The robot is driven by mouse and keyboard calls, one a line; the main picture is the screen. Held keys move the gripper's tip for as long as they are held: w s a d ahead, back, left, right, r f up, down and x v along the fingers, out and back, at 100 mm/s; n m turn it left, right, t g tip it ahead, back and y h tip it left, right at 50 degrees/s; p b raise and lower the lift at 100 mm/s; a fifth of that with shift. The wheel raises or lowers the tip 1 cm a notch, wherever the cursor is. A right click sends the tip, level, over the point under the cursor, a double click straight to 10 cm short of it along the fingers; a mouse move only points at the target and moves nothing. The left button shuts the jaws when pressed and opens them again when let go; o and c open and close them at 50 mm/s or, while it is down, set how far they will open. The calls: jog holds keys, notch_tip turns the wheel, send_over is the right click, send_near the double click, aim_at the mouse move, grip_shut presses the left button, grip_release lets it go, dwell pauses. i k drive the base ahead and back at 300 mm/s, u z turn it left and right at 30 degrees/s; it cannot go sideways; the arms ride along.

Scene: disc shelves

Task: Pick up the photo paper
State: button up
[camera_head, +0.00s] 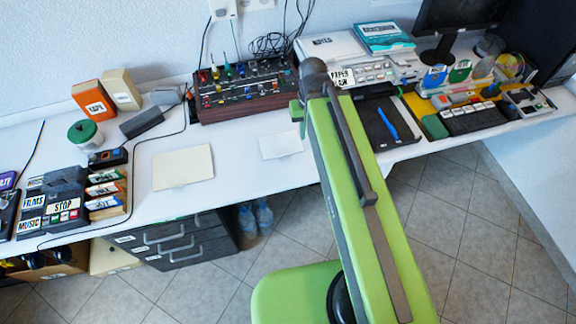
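Two flat sheets lie on the white desk, and I cannot tell which one is the photo paper. A larger cream sheet (183,167) lies left of centre, near the front edge. A smaller white sheet (281,145) lies to its right, in front of the mixer console and just left of my green arm. My arm reaches up across the middle of the view to a dark joint over the desk's back part. My gripper's fingers do not show; the arm hides whatever is behind it.
A mixer console (246,91) with cables stands at the back. Left are an orange box (93,101), a green-lidded jar (85,135) and a labelled button panel (62,205). A printer (362,75) marked PAPER LOW and a black mat (388,122) with a blue pen are right.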

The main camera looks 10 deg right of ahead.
aim_at(283, 144)
jog(key=z, duration=0.1)
jog(key=k, duration=0.85)
jog(key=u, duration=1.5)
jog(key=i, duration=1)
